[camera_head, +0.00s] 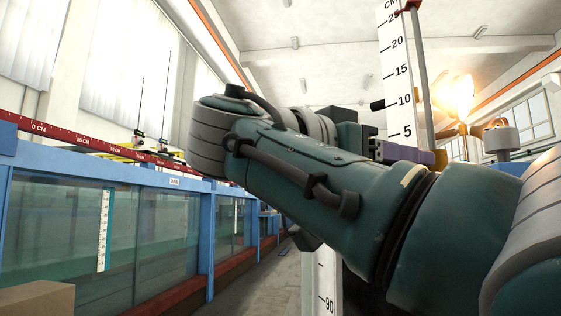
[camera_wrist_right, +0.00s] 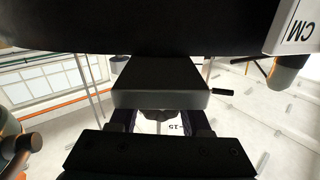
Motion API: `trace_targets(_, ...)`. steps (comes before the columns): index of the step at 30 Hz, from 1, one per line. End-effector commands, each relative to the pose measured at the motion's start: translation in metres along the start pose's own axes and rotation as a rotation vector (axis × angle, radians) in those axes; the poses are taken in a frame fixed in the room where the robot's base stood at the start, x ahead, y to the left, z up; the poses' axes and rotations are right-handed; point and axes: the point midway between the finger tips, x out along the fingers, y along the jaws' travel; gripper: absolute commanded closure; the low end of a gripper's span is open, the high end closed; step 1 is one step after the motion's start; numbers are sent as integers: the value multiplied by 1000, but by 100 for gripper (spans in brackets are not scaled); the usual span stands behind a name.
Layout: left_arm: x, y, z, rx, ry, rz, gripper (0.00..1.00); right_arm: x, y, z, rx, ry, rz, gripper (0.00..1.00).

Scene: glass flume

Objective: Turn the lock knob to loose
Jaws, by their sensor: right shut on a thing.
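The right gripper (camera_head: 425,157) is at the upright gauge, its purple-grey fingers showing past my teal forearm at the foot of the white scale (camera_head: 394,70). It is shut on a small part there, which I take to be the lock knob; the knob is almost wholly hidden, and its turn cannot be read. In the right wrist view the fingers (camera_wrist_right: 160,118) reach up to a dark block (camera_wrist_right: 160,85) with a short black pin on its right. The left gripper is not in view.
A brass-coloured fitting (camera_head: 460,130) stands right of the gauge rod (camera_head: 425,75). A blue-framed glass flume (camera_head: 160,225) with a red ruled rail runs along the left. A brown box (camera_head: 37,299) is at the lower left.

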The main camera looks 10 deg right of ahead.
Motion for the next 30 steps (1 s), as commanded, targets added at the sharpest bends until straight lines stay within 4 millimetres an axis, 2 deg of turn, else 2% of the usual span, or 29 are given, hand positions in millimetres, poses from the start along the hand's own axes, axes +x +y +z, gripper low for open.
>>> trace_targets(1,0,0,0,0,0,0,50,0,0,0,0,0,1,75)
trace_targets(8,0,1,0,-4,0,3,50,0,0,0,0,0,1,100)
trace_targets(12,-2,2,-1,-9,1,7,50,0,0,-1,-12,-1,1,100)
trace_targets(18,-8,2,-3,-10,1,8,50,0,0,0,-125,-1,2,100)
trace_targets(25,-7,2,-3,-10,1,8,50,1,0,0,-126,-1,2,100)
trace_targets(26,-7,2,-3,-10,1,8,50,1,0,0,-126,-1,2,49)
trace_targets(30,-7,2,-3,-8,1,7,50,0,0,0,-125,-1,2,34)
